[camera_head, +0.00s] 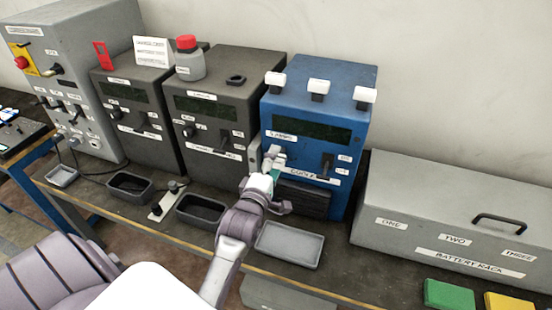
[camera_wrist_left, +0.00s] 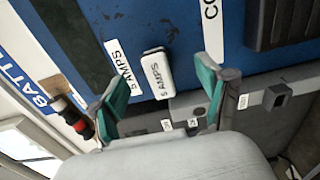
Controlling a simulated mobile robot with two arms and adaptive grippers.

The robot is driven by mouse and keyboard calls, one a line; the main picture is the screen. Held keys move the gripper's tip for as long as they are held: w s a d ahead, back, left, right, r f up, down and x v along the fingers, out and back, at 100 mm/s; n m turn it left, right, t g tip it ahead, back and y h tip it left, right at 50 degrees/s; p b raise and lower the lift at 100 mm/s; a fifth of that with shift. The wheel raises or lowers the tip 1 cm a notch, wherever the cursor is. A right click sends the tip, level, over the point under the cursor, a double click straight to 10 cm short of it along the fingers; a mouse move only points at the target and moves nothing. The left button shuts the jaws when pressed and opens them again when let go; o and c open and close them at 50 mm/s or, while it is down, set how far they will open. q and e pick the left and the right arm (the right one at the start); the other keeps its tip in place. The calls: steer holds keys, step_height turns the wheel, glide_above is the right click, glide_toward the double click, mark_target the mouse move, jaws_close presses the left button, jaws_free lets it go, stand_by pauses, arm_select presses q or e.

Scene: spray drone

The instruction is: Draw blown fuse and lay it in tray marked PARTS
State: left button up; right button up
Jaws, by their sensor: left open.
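My left gripper (camera_head: 274,172) is in front of the lower left of the blue unit (camera_head: 315,130) in the head view. In the left wrist view, its two teal-padded fingers (camera_wrist_left: 160,92) are spread apart. A white fuse (camera_wrist_left: 154,75) marked "5 AMPS" sits on the blue panel between and a little beyond the fingertips, with gaps on both sides. Three white-topped pieces (camera_head: 319,88) stand on top of the blue unit. A light grey tray (camera_head: 290,245) lies below the gripper, empty. I cannot read a PARTS mark on any tray. My right gripper is not in view.
Two dark units (camera_head: 225,105) stand left of the blue unit. A grey battery rack (camera_head: 455,215) with a handle is on the right.

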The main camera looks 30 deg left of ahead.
arm_select(q)
steer(key=shift+w+p, duration=0.1)
steer(key=shift+p, duration=0.4)
stand_by(1.2)
jaws_close()
stand_by(0.4)
steer(key=shift+p+v, duration=0.35)
steer(key=shift+v, duration=0.6)
steer(key=shift+p+v, duration=0.65)
steer(key=shift+v, duration=1.4)
steer(key=shift+a, duration=0.1)
